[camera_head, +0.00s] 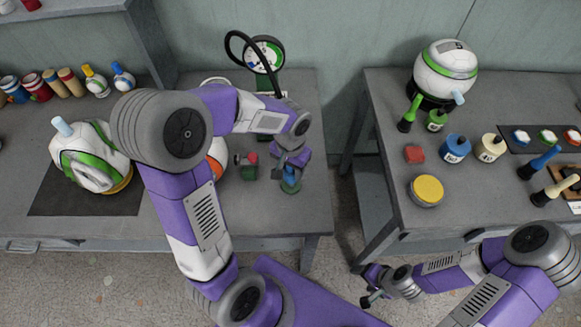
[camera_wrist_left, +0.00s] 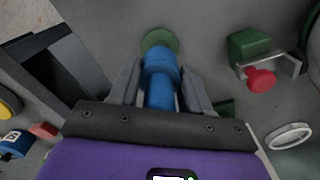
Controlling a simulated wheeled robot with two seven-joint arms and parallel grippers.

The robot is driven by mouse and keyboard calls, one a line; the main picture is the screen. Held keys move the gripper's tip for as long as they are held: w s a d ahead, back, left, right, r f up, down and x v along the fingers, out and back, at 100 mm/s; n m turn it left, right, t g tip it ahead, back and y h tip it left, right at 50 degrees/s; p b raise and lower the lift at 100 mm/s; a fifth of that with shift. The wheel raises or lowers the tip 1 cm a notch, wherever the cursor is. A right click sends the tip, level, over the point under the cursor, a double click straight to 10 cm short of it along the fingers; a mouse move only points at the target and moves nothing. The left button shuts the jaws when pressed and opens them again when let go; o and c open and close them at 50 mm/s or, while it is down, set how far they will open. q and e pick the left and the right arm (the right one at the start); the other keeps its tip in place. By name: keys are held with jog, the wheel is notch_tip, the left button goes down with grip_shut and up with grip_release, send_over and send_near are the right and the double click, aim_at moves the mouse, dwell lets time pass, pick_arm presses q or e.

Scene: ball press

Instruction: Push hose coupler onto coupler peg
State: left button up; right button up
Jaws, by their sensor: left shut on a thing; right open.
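My left gripper (camera_head: 290,168) is shut on the blue hose coupler (camera_wrist_left: 161,68) and points down at the left table. The coupler also shows between the fingers in the head view (camera_head: 290,173). Its far end lies over the round green base of the coupler peg (camera_wrist_left: 158,38), which also shows below the gripper in the head view (camera_head: 291,187). The peg's shaft is hidden by the coupler; I cannot tell how deep the coupler sits on it. My right gripper (camera_head: 371,285) is open and empty, low between the tables.
A green block with a red knob (camera_wrist_left: 250,48) stands beside the peg. A gauge (camera_head: 264,54) on a green stand is behind. A white-green ball (camera_head: 88,158) rests at left. The right table holds jars, a yellow-topped tin (camera_head: 427,190) and another ball (camera_head: 445,68).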

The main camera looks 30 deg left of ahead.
aim_at(291, 176)
pick_arm(q)
jog(key=shift+f+b, duration=1.5)
jog(key=shift+f, duration=0.45)
jog(key=o, duration=1.2)
notch_tip(291, 176, up, 8)
jog(key=p, duration=0.2)
jog(key=shift+f+p, duration=0.2)
jog(key=shift+p, duration=0.15)
